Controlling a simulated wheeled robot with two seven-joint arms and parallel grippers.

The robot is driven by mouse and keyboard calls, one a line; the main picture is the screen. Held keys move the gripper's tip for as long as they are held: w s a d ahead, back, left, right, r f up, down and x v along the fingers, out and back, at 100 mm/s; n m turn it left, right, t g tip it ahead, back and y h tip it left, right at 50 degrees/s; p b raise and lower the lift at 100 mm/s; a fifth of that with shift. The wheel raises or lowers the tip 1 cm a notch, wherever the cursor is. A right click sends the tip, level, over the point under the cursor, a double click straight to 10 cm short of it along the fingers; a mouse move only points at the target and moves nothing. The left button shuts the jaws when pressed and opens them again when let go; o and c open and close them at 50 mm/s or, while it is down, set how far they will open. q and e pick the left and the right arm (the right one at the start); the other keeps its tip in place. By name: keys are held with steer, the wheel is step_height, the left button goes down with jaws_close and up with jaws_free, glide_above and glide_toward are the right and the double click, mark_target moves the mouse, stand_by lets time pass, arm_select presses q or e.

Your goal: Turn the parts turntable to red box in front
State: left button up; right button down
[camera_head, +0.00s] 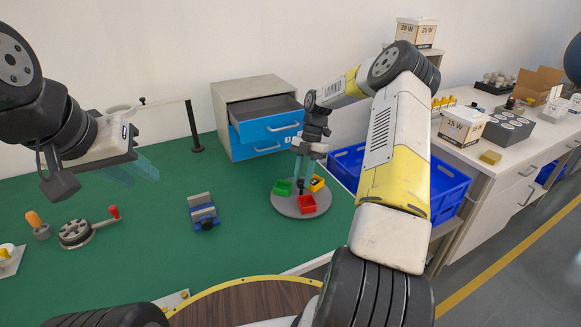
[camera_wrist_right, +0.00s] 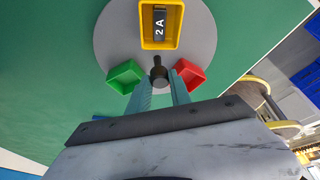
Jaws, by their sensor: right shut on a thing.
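The grey round parts turntable (camera_head: 290,207) stands on the green bench mat. Its red box (camera_head: 307,204) is at the front, the green box (camera_head: 283,187) at the left and back, and the yellow box (camera_head: 317,184) at the right and back. My right gripper (camera_head: 302,181) is shut on the dark central knob (camera_wrist_right: 158,73), its fingers on either side of it. In the right wrist view the yellow box (camera_wrist_right: 160,40) holds a dark part marked 2A. The green box (camera_wrist_right: 125,76) and red box (camera_wrist_right: 190,74) look empty. My left gripper (camera_head: 142,170) hangs above the mat at left, away from the turntable; its finger gap is unclear.
A blue drawer cabinet (camera_head: 265,133) with its top drawer open stands behind. A small vise (camera_head: 203,213), a crank device (camera_head: 76,232) and an orange-handled tool (camera_head: 37,224) are on the mat. A blue crate (camera_head: 449,190) is at right. The mat between vise and turntable is clear.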

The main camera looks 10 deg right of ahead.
steer(key=shift+w+n+h, duration=0.1)
steer(key=shift+n+h, duration=0.2)
steer(key=shift+n, duration=0.6)
steer(key=shift+n+g, duration=0.3)
steer(key=shift+n, duration=0.1)
steer(key=c, duration=1.2)
jaws_free()
steer(key=v, duration=0.7)
steer(key=shift+w+r, duration=0.1)
steer(key=shift+r, duration=0.3)
